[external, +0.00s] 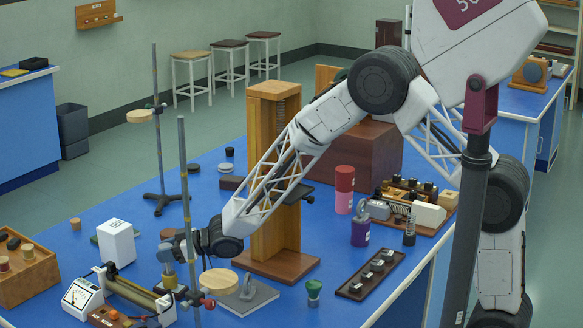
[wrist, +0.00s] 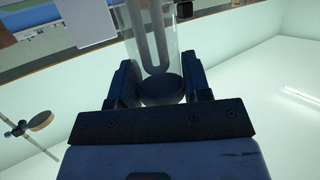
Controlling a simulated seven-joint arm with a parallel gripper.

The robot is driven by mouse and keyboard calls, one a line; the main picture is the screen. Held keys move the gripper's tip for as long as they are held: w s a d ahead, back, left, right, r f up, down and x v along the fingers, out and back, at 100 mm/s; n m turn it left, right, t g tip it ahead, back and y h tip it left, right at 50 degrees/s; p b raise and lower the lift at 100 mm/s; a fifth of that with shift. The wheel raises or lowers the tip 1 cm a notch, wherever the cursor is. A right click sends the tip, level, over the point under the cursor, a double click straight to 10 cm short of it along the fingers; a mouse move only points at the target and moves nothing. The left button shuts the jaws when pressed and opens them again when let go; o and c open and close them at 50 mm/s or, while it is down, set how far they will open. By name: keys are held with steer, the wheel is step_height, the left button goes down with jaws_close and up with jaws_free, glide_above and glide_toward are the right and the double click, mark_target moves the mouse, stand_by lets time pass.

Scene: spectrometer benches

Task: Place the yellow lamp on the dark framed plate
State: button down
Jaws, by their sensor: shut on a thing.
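My gripper (wrist: 162,88) is shut on a lamp, a clear tube (wrist: 150,25) with a grey U-shaped part inside and a dark round cap (wrist: 163,90) between the fingers. In the external view, my gripper (external: 180,248) is low over the left part of the blue bench. The lamp (external: 168,268) looks tan-yellow there and points down below a grey cap. I cannot tell whether its lower end touches anything.
A white box (external: 116,243), a meter (external: 82,298) and a wooden crate (external: 20,285) stand to the left. Thin stand rods (external: 184,170) rise close to my gripper. A tall wooden column (external: 268,215) stands behind. A grey plate (external: 262,298) lies at front centre.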

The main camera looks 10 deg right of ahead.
steer(key=shift+f, duration=0.1)
steer(key=c, duration=0.6)
jaws_free()
steer(key=shift+o, duration=0.2)
steer(key=shift+d+r, duration=0.25)
steer(key=shift+d, duration=0.1)
steer(key=v, duration=0.6)
steer(key=shift+s+d, duration=0.2)
steer(key=shift+d, duration=0.15)
steer(key=shift+r, duration=0.1)
